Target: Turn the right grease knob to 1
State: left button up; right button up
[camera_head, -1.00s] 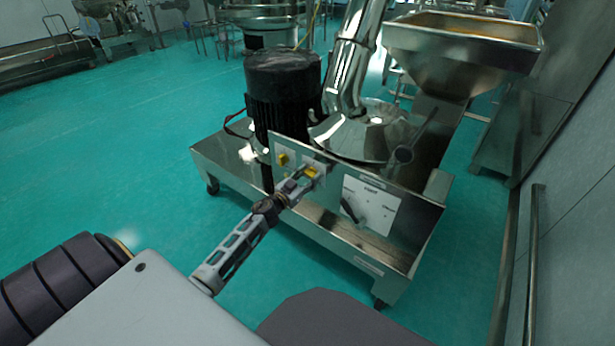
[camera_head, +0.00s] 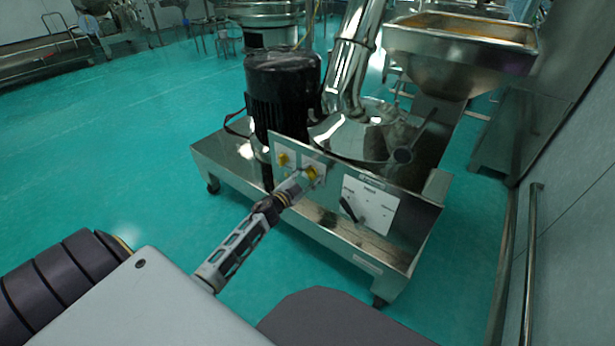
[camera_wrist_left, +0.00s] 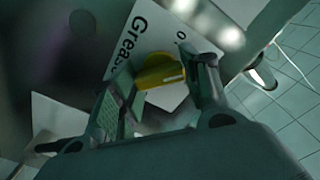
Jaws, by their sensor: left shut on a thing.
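The right grease knob (camera_head: 312,173) is yellow and sits on a white label plate on the front panel of the sieve machine (camera_head: 375,205). My left gripper (camera_head: 304,178) is at this knob. In the left wrist view the yellow knob (camera_wrist_left: 160,71) lies between the two fingers of my left gripper (camera_wrist_left: 160,88), which is shut on it. The label behind it shows "Greas" and a "0"; the rest of the scale is hidden. The left yellow knob (camera_head: 283,159) stands free on the panel. My right gripper is not in view.
A larger black knob (camera_head: 349,209) on a white plate is to the right on the same panel. A black motor (camera_head: 283,90) and a steel hopper (camera_head: 462,60) rise behind. A wall with a rail (camera_head: 530,260) is at the right.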

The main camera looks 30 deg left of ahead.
pick_arm(q)
jog(key=m, duration=0.5)
jog(key=shift+f, duration=0.1)
jog(key=shift+m+b, duration=0.35)
jog(key=shift+m, duration=1.75)
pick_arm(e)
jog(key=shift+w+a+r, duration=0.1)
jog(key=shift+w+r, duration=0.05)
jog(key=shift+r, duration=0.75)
pick_arm(q)
jog(key=shift+m, duration=0.3)
jog(key=o, duration=1)
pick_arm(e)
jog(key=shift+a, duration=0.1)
